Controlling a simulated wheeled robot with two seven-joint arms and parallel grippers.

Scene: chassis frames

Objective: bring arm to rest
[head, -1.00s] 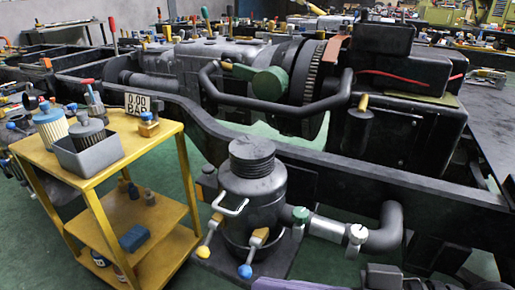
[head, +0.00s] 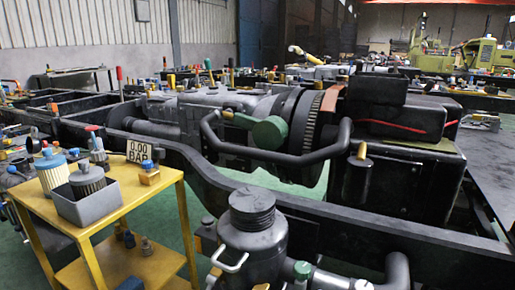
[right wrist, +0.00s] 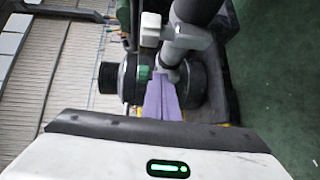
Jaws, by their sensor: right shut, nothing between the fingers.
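My right gripper (right wrist: 160,96) shows in the right wrist view as purple fingers shut together with nothing between them. Beyond the fingers, in the same view, is a dark canister, with a black ribbed cap (right wrist: 107,78) to the left. I cannot tell the distance from the fingers to it. Neither gripper shows in the head view now. My left gripper is not in view.
In the head view, a black canister (head: 252,245) stands before a dark chassis frame (head: 440,241). A green knob (head: 302,270) and pipe (head: 398,272) are to its right. A yellow cart (head: 118,212) holding a grey bin (head: 85,209) stands at left.

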